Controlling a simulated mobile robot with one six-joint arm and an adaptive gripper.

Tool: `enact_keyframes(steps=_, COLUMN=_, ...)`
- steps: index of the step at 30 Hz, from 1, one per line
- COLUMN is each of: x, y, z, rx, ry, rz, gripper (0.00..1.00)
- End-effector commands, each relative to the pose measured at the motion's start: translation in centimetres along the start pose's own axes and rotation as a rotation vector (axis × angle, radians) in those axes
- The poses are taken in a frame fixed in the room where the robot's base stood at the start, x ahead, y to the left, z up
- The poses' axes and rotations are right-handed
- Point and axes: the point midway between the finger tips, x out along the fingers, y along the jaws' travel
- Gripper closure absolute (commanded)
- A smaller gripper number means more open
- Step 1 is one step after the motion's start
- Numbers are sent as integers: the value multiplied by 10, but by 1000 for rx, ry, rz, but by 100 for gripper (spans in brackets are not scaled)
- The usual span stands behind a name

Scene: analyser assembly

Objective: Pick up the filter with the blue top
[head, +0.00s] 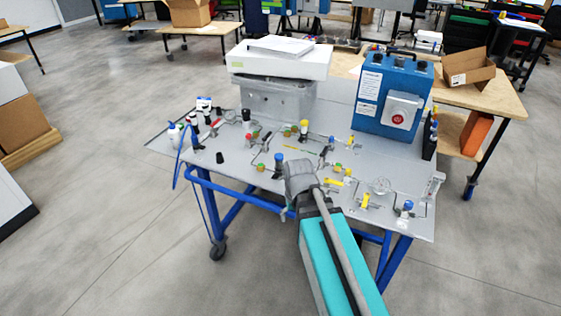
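A small pale piece with a blue top (407,207) stands upright near the front right corner of the grey work table. It looks like the filter, but it is small in this view. Another upright piece with a dark blue body (278,162) stands near mid-table, just beyond my wrist. My arm reaches in from the bottom, and its grey wrist hangs over the table's front edge, left of the blue-topped piece and apart from it. My gripper (289,212) is mostly hidden by the wrist; its fingers cannot be made out.
The grey table (235,172) carries several small fittings, valves and thin tubes. A blue box with a red button (390,92) stands at the back right. A grey bin (275,98) with white boxes stands at the back left.

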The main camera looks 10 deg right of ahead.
Motion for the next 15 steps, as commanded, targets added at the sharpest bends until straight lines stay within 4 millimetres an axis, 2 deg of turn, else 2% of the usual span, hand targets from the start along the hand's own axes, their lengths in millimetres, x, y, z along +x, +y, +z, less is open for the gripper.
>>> enact_keyframes(steps=1, x=-11, y=-2, z=-16, rx=39, ry=0, rz=0, gripper=10)
enact_keyframes(steps=5, x=-30, y=-5, z=-52, rx=185, ry=0, rz=0, gripper=10)
enact_keyframes(steps=15, x=-91, y=-17, z=-169, rx=694, ry=1, rz=0, gripper=10)
